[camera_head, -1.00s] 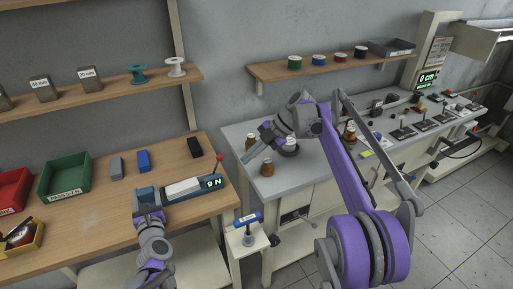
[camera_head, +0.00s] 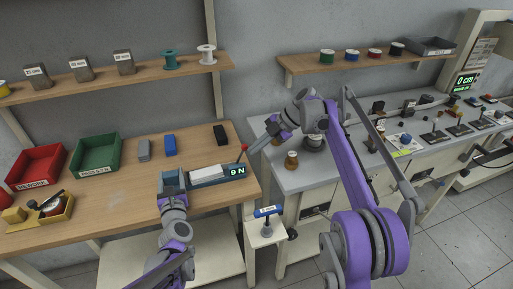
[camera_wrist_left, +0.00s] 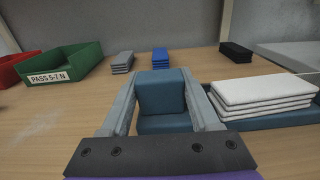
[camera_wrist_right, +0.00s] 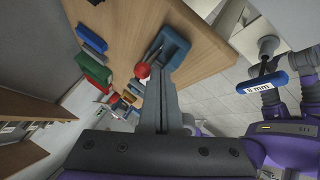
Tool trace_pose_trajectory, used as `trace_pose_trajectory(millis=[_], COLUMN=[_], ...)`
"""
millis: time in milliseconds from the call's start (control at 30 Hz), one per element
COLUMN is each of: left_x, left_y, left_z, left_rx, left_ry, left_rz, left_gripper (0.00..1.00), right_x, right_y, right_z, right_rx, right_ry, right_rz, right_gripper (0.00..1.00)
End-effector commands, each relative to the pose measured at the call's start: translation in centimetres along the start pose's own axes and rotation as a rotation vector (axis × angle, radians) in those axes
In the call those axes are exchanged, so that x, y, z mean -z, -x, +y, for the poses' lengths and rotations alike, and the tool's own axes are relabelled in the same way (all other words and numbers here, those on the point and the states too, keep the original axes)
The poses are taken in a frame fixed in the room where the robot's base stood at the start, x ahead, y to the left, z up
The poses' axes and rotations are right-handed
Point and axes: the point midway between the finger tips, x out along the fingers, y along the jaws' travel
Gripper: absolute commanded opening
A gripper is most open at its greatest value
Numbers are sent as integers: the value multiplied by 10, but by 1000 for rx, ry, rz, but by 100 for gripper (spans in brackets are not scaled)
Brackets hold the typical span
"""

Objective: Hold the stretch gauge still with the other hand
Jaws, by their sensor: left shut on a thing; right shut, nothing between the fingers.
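The stretch gauge is a blue-grey base (camera_head: 204,183) on the wooden bench, with a green display (camera_head: 237,170) that seems to read 9 N, white plates (camera_head: 209,172) on it and a red-knobbed lever (camera_head: 244,147) at its right end. My left gripper (camera_head: 172,184) is shut on the gauge's left end block (camera_wrist_left: 161,95), one finger on each side of it. My right gripper (camera_head: 251,153) is shut and empty, its tips beside the red knob. In the right wrist view the knob (camera_wrist_right: 141,71) is next to the fingertips; I cannot tell whether they touch.
A red bin (camera_head: 36,166), a green bin (camera_head: 97,154) and grey (camera_head: 144,150), blue (camera_head: 170,145) and black (camera_head: 220,134) stacks stand on the bench. A blue 8 mm gauge piece (camera_head: 267,211) is on a small stand in front. A grey bench (camera_head: 290,180) stands to the right.

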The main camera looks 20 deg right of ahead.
Motion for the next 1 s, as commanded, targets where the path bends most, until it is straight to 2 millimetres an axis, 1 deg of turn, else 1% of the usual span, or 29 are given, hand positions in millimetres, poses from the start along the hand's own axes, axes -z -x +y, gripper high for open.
trace_pose_trajectory(millis=[467,633,767,967,1000], left_x=[0,0,0,0,0], left_y=[0,0,0,0,0], left_z=[0,0,-1,0,0], left_rx=[1,1,1,1,1], left_ry=[0,0,0,0,0], left_rz=[0,0,0,0,0], left_gripper=[0,0,0,0,0], right_x=[8,14,22,38,34], right_y=[-2,-3,-6,-14,-12], right_z=[5,8,12,21,19], right_rx=[44,71,109,199,193], right_ry=[15,27,43,79,72], right_rz=[-65,-106,-164,-305,-301], right_gripper=[0,0,0,0,0])
